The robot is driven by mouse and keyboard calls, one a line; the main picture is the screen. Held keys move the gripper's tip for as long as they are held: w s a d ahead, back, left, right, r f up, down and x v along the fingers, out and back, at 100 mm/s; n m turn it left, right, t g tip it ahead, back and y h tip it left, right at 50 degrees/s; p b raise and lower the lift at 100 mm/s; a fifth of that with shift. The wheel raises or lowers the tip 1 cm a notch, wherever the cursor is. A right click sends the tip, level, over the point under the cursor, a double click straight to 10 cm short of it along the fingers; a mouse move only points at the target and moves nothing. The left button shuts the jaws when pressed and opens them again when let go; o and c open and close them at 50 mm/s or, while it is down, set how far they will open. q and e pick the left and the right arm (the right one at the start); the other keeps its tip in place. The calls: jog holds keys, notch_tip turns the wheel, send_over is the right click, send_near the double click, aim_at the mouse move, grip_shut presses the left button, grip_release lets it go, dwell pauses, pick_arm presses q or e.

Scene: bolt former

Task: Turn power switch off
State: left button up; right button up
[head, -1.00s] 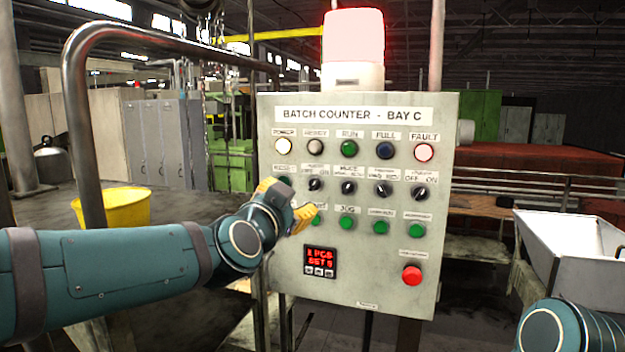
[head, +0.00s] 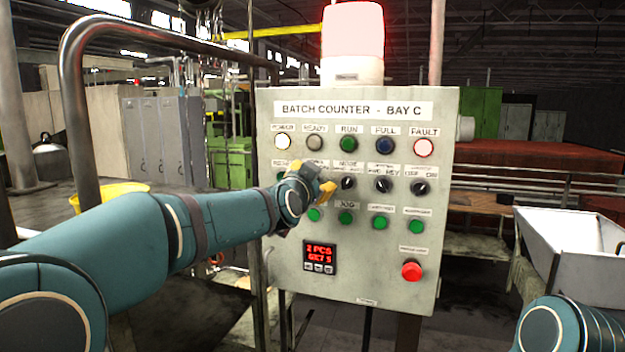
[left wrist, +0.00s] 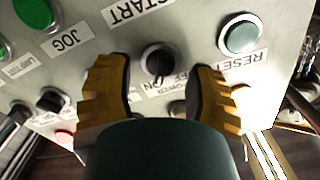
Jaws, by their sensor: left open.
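The grey control panel (head: 360,275) titled "BATCH COUNTER - BAY C" stands ahead of me. My left gripper (head: 313,178) is open in front of the second row of controls, left of the "MODE" knob. In the left wrist view, its yellow fingers (left wrist: 160,92) stand on either side of a black rotary switch (left wrist: 157,62) with partly readable "OFF" and "ON" marks. Whether the fingers touch the switch, I cannot tell. The gripper hides this switch in the head view. The POWER lamp (head: 283,142) is lit white. My right gripper is out of view.
The RESET button (left wrist: 241,37) is close beside the right finger. Other black knobs (head: 382,185) and green buttons (head: 346,217) are near. A red button (head: 412,271) is lower right. A metal rail (head: 85,120) arches at left, beside a yellow bucket (head: 125,190).

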pick_arm(q)
grip_shut()
jog(key=shift+n, duration=0.4)
jog(key=n, duration=0.3)
jog(key=n+b, duration=0.1)
jog(key=n, duration=0.7)
jog(key=shift+a+r, duration=0.1)
jog(key=shift+a, duration=0.25)
dwell(0.3)
